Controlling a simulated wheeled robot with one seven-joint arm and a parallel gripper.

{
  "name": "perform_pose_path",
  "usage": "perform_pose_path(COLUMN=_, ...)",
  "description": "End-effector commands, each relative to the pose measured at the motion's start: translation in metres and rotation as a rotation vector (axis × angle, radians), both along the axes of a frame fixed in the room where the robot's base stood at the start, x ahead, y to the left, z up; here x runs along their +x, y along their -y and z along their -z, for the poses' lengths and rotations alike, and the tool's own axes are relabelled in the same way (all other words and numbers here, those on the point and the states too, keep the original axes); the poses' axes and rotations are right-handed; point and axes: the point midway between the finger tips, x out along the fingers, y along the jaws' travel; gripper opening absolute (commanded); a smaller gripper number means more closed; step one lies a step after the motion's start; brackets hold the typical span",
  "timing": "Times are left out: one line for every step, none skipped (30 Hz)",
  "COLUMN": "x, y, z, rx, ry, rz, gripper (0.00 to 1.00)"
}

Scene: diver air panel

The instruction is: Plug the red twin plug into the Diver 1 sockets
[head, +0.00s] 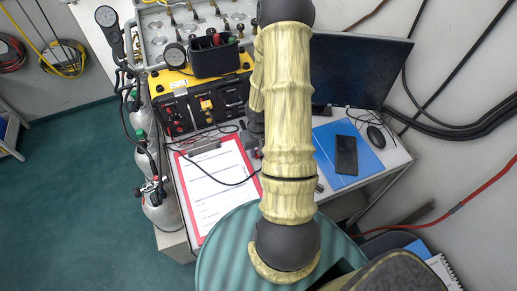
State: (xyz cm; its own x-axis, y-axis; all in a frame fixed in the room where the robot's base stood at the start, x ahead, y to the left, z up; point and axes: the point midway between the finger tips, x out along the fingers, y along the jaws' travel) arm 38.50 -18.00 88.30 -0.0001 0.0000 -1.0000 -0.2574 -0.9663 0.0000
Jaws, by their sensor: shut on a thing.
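My gripper (254,143) is partly hidden behind my arm, above the right edge of the clipboard. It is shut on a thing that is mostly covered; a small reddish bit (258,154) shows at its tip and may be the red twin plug. A dark cable loops over the clipboard up to that spot. The yellow air panel (163,81) stands at the back left, with black modules on its front. Its left module has red sockets (173,125), to the left of my gripper and apart from it. Labels are too small to read, so I cannot tell which are Diver 1.
A red clipboard (181,172) with paper lies before the panel. A black bin of tools (214,60) sits on the panel. Gas cylinders (160,211) stand at the desk's left. A monitor (360,70), blue folder (367,160) and phone (346,155) are right of my arm.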

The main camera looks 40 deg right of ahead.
Motion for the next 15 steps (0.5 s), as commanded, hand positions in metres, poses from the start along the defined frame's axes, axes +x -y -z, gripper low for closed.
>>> perform_pose_path(x=0.0, y=0.0, z=-0.001, rx=0.0, ry=0.0, rz=0.0, gripper=0.03)
perform_pose_path(x=0.0, y=0.0, z=-0.002, rx=0.0, ry=0.0, rz=0.0, gripper=0.03)
perform_pose_path(x=0.0, y=0.0, z=-0.003, rx=0.0, ry=0.0, rz=0.0, gripper=0.03)
perform_pose_path(x=0.0, y=0.0, z=-0.004, rx=0.0, ry=0.0, rz=0.0, gripper=0.03)
perform_pose_path(x=0.0, y=0.0, z=-0.005, rx=0.0, ry=0.0, rz=0.0, gripper=0.03)
perform_pose_path(x=0.0, y=0.0, z=-0.006, rx=0.0, ry=0.0, rz=0.0, gripper=0.03)
perform_pose_path(x=0.0, y=0.0, z=-0.007, rx=0.0, ry=0.0, rz=0.0, gripper=0.03)
perform_pose_path(x=0.0, y=0.0, z=-0.007, rx=0.0, ry=0.0, rz=0.0, gripper=0.03)
perform_pose_path(x=0.0, y=0.0, z=-0.008, rx=-0.001, ry=0.0, rz=0.0, gripper=0.03)
perform_pose_path(x=0.0, y=0.0, z=-0.009, rx=-0.001, ry=0.0, rz=0.0, gripper=0.03)
perform_pose_path(x=0.0, y=0.0, z=-0.01, rx=-0.001, ry=0.0, rz=-0.001, gripper=0.03)
perform_pose_path(x=0.0, y=0.0, z=-0.011, rx=-0.001, ry=0.0, rz=-0.001, gripper=0.03)
perform_pose_path(x=0.0, y=-0.001, z=-0.011, rx=-0.001, ry=0.0, rz=-0.002, gripper=0.03)
perform_pose_path(x=0.0, y=-0.001, z=-0.012, rx=-0.001, ry=0.0, rz=-0.002, gripper=0.03)
perform_pose_path(x=0.0, y=-0.001, z=-0.013, rx=-0.001, ry=0.0, rz=-0.002, gripper=0.03)
